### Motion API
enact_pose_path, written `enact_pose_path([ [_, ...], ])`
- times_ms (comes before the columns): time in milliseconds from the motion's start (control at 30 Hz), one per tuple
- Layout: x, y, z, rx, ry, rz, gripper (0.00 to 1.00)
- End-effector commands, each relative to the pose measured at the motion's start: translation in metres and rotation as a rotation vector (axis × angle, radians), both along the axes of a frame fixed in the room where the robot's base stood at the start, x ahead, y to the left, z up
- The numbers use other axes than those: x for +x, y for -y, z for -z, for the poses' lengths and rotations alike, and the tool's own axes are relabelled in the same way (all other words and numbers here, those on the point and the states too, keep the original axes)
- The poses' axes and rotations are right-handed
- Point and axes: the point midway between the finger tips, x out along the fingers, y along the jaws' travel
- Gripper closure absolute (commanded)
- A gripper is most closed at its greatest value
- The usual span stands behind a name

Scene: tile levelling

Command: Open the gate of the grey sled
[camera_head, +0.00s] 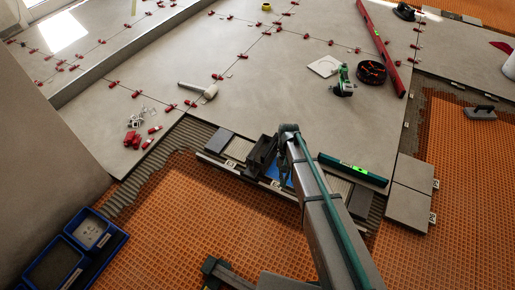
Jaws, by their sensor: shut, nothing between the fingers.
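A dark grey, box-like thing, which looks to be the grey sled (260,157), stands at the edge of the tiled floor, near the middle of the picture. Its gate cannot be made out at this size. My gripper (283,172) hangs below the end of my arm, just right of the dark box. It is shut and empty. My arm hides part of this area, and I cannot tell whether the gripper touches the box. A bit of blue (288,181) shows beside the gripper.
A green level (353,170) lies right of my arm. A white mallet (200,91) and red clips (133,139) lie on the tiles to the left. Blue trays (88,232) stand at lower left. Orange matting (195,210) is mostly clear. Loose grey tiles (408,190) lie at right.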

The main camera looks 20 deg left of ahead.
Motion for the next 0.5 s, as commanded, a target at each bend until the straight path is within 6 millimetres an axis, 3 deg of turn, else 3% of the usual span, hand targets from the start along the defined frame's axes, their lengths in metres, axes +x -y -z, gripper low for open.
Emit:
enact_pose_path([
  [33,0.036,-0.033,-0.021,0.010,0.041,0.006,1.00],
  [200,0.111,-0.113,-0.071,0.036,0.151,0.077,1.00],
  [300,0.149,-0.145,-0.088,0.045,0.199,0.150,1.00],
  [400,0.169,-0.158,-0.085,0.038,0.222,0.244,1.00],
  [500,0.167,-0.157,-0.084,0.028,0.230,0.302,1.00],
])
